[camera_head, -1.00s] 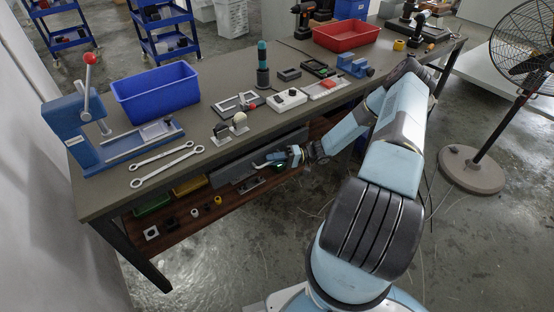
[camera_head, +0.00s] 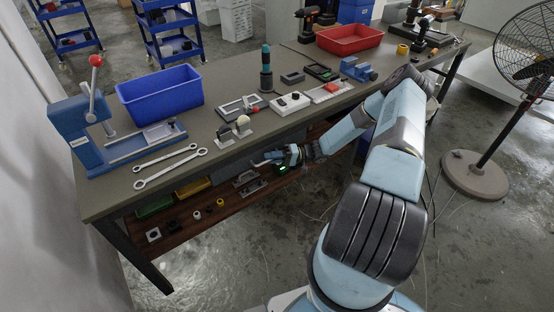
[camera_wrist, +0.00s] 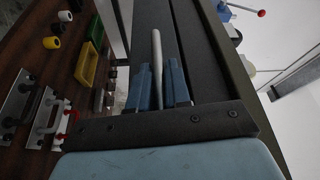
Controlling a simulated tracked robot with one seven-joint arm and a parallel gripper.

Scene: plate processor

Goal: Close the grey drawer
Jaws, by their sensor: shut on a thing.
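The grey drawer (camera_head: 230,167) hangs under the workbench top, above the lower shelf. Its front is close to the bench's front edge in the head view; whether a small gap is left I cannot tell. In the wrist view the dark grey drawer front (camera_wrist: 183,45) runs lengthwise beneath the bench edge. My gripper (camera_head: 268,161) is at the drawer front, shut on its pale bar handle (camera_wrist: 156,48). In the wrist view the blue fingers of my gripper (camera_wrist: 161,88) lie on either side of the bar. My arm hides the drawer's right part in the head view.
The lower shelf (camera_head: 187,232) holds yellow (camera_head: 192,187) and green (camera_head: 154,206) bins and small parts. The bench top (camera_head: 225,100) above carries two wrenches (camera_head: 170,167), a blue bin (camera_head: 160,95) and tools. Open floor lies in front of the bench.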

